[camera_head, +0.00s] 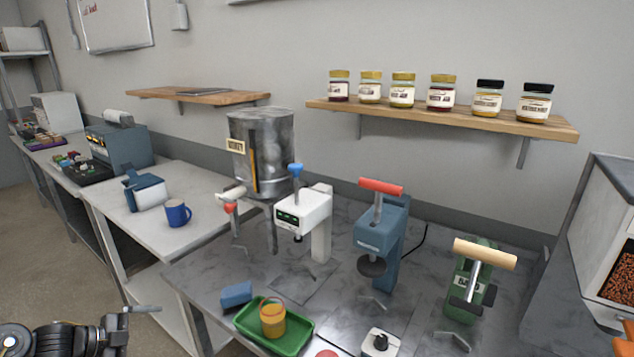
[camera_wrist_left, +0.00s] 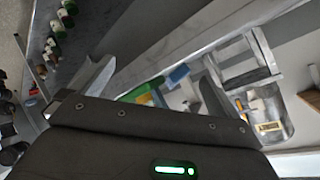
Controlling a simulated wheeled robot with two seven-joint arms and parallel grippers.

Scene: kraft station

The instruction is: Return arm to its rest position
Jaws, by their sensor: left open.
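My left gripper (camera_head: 128,325) is at the lower left of the head view, in front of the white side table and clear of the objects. In the left wrist view its two fingers (camera_wrist_left: 152,92) stand wide apart with nothing between them. Beyond them, small in that view, are the green tray (camera_wrist_left: 132,94) and the blue block (camera_wrist_left: 178,75). My right gripper is in neither view.
On the grey counter stand a green tray (camera_head: 246,324) with an orange jar (camera_head: 273,321), a blue block (camera_head: 236,294), a white press (camera_head: 304,218), a blue press (camera_head: 381,238) and a green press (camera_head: 468,290). A blue mug (camera_head: 177,213) stands on the side table.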

